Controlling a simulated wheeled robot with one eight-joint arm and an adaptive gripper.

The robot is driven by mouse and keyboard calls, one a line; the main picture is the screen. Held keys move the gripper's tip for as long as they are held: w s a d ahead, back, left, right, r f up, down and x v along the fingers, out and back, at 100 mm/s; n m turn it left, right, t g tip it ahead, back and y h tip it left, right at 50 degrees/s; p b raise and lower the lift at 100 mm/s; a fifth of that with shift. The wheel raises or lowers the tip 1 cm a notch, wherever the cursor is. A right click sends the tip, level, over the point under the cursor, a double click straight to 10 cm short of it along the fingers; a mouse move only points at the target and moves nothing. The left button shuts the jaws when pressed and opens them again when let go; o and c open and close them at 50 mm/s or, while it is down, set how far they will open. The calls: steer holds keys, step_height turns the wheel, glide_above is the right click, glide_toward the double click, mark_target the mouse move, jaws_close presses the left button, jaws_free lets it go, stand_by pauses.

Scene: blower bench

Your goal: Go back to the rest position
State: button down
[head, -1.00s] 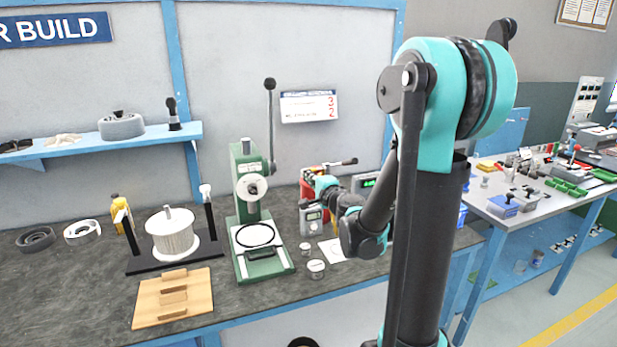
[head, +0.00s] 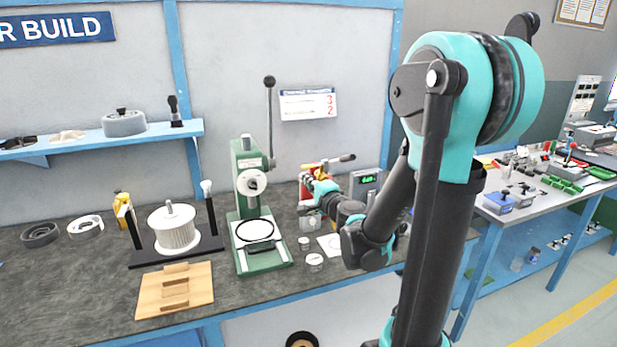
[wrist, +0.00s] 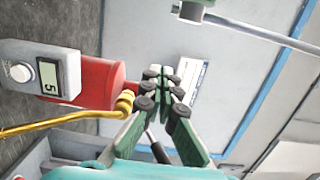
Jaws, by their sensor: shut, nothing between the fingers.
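My gripper (wrist: 161,80) is shut and empty. In the head view my gripper (head: 307,184) is small, above the back of the bench, in front of the red unit (head: 312,180) and right of the green press (head: 249,205). The red unit also shows in the wrist view (wrist: 95,82), left of the fingers. I cannot tell the exact gap between them. My arm's elbow stands high at the right of the head view.
A grey meter (head: 365,186) with a green display stands right of my gripper. Small round cups (head: 315,262) and a white paper sit on the bench.

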steer(key=s+a+f+n+g+y, duration=0.1)
steer(key=s+a+f+n+g, duration=0.1)
steer(key=s+n, duration=0.3)
steer(key=s+a+f+n+g+y, duration=0.1)
steer(key=s+a+f+n+g, duration=0.15)
steer(key=s, duration=0.45)
steer(key=s+d+f+n+g+h, duration=0.6)
steer(key=s+d+f+g+h, duration=0.2)
steer(key=s+d+f, duration=0.6)
step_height(320, 180, down, 2)
steer(key=d, duration=0.2)
steer(key=shift+s+d+f+h, duration=0.15)
steer(key=shift+s+d+h, duration=0.25)
